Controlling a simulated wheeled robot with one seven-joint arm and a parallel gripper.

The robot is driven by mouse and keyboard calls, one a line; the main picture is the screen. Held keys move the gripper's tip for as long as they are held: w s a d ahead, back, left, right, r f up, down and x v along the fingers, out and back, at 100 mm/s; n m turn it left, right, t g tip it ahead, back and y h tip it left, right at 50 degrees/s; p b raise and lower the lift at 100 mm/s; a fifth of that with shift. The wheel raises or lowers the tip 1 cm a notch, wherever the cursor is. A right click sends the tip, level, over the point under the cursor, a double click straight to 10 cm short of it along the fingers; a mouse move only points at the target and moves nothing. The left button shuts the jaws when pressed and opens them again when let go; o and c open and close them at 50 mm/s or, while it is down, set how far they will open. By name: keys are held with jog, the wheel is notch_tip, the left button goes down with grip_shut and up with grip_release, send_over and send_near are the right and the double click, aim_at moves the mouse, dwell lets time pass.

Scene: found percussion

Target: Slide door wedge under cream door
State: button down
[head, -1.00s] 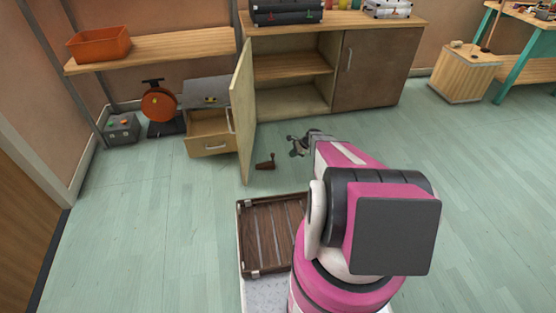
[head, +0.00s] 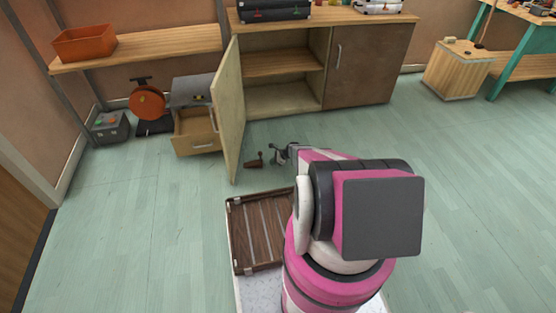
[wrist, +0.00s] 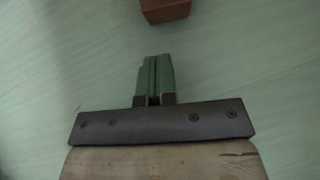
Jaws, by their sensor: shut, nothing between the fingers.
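The door wedge (head: 254,161) is a small dark brown piece with an upright knob, on the floor just right of the open cream door's (head: 228,112) lower edge. A small gap shows between wedge and door. My gripper (head: 276,155) is low over the floor, just right of the wedge and apart from it. In the wrist view, my gripper's green fingers (wrist: 154,75) are together with nothing between them. The wedge's brown end (wrist: 165,9) shows beyond the fingertips, cut off by the top edge.
The cream door stands open from a cabinet with a closed brown door (head: 362,65). Left of it is an open drawer unit (head: 196,144). My base carries a slatted brown tray (head: 258,232). The floor to the right is clear.

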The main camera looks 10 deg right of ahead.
aim_at(251, 165)
jog(key=shift+w+a, duration=0.3)
jog(key=shift+a, duration=0.7)
jog(key=shift+w+a, duration=0.25)
jog(key=shift+a, duration=0.7)
jog(key=w+a, duration=0.1)
jog(key=a, duration=0.5)
jog(key=w+a, duration=0.1)
jog(key=a, duration=0.3)
jog(key=shift+w, duration=0.35)
jog(key=shift+d, duration=0.1)
